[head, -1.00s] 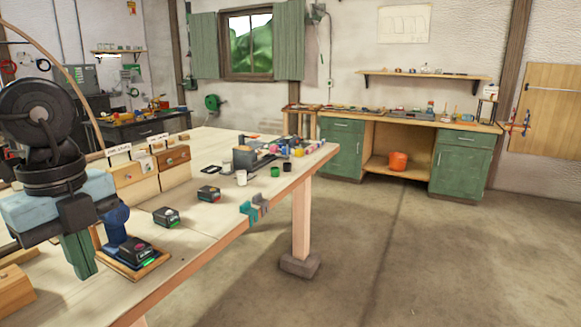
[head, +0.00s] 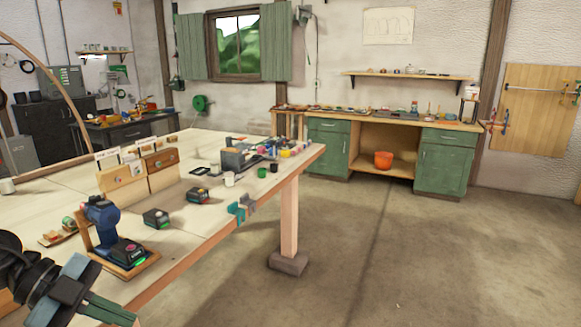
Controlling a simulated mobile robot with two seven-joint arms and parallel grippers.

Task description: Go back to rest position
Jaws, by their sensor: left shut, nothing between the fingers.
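My left gripper (head: 112,312) is at the lower left of the head view, low at the near edge of the workbench. Its green fingers are shut with nothing between them, and they point down to the right. It is apart from the blue drill (head: 101,215), which stands upright on a small wooden base (head: 137,267) just behind it. My right gripper is not in view.
The workbench (head: 190,230) carries black battery packs (head: 157,218), wooden boxes (head: 123,181), a grey vise (head: 236,159) and small cups (head: 229,179). A bent lath (head: 62,80) arches at the left. Open floor (head: 400,250) lies right of the bench.

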